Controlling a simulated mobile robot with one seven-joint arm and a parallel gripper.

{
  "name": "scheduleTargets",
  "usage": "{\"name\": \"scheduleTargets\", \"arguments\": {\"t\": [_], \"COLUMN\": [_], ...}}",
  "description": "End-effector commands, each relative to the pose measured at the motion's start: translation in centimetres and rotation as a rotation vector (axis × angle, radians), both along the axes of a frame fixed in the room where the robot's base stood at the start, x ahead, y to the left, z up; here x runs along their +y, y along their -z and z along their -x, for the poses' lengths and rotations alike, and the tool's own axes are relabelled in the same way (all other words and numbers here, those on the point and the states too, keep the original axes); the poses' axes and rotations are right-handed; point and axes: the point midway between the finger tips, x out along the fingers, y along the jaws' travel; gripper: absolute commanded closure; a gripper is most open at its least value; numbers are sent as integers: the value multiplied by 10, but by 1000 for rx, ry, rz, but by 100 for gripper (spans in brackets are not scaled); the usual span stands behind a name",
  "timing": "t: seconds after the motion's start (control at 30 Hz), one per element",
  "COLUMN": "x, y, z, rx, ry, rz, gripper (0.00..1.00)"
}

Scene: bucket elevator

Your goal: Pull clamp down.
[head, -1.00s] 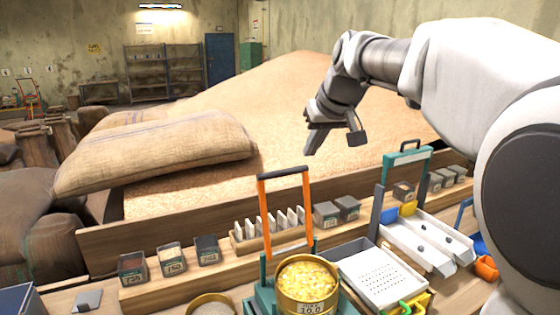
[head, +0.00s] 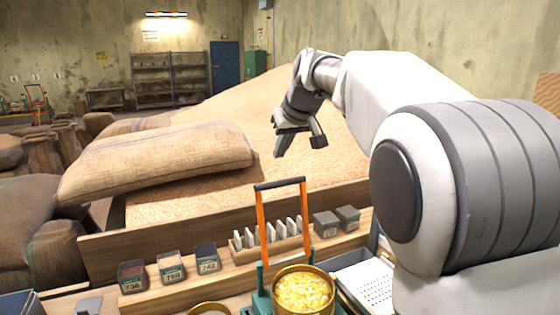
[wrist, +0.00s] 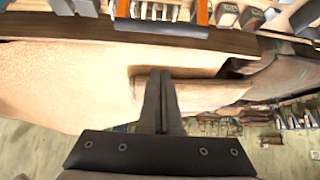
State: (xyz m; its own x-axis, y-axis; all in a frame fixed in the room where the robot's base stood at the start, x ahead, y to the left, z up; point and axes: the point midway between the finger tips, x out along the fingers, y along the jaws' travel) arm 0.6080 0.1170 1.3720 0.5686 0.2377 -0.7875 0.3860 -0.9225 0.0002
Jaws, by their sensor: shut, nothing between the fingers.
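The clamp (head: 280,184) is an upright frame with two orange side bars and a black crossbar, raised on a teal base (head: 262,300). A round brass sieve (head: 303,308) with yellow grain stands at its foot. My gripper (head: 279,148) is shut and empty, above the grain heap, beyond and higher than the clamp, and apart from it. In the wrist view the closed fingers (wrist: 160,78) point over the grain. There the clamp's dark crossbar (wrist: 158,27) and orange bars show at the top edge.
Several labelled sample boxes (head: 171,266) and a rack of white plates (head: 291,230) stand on the wooden shelf near the clamp. A full sack (head: 160,163) lies at left on the heap. My arm hides the table's right part. The air around the clamp's crossbar looks clear.

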Motion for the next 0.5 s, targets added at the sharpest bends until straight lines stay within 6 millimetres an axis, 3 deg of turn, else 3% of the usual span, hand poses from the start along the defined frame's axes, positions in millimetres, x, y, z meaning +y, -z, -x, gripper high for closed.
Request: {"name": "scheduleTargets", "arguments": {"t": [0.43, 0.5], "x": [22, 17], "y": [75, 69], "z": [-52, -40], "rx": [6, 0], "ry": [0, 0], "rz": [2, 0], "gripper": [100, 100]}}
